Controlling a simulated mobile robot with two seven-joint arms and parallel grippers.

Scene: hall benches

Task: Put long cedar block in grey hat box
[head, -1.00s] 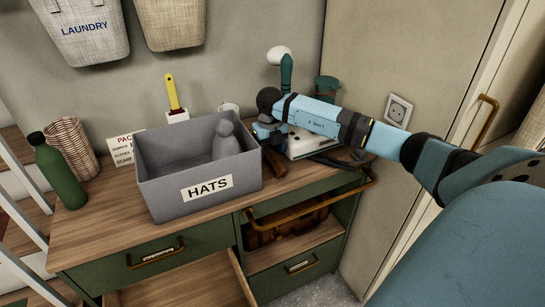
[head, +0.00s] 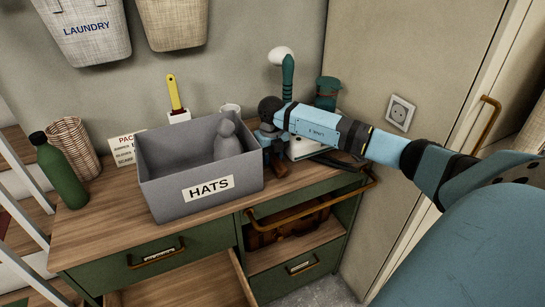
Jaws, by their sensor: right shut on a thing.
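The grey hat box (head: 208,188), labelled HATS, stands open on the wooden top of the dresser. A grey pin-shaped object (head: 227,142) stands in its right part. My right gripper (head: 273,155) is just right of the box, pointing down and shut on a brown wooden piece, apparently the long cedar block (head: 271,182). Only part of the block shows beside the box's right wall; the fingers and wrist hide the rest. I cannot tell whether it still touches the dresser top. My left gripper is not in view.
A white device (head: 305,147) and a dark green lidded jar (head: 327,93) stand behind my right arm. A green bottle (head: 60,175), a woven basket (head: 75,140) and a sign card (head: 124,148) stand left of the box. An open drawer (head: 180,285) juts out in front.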

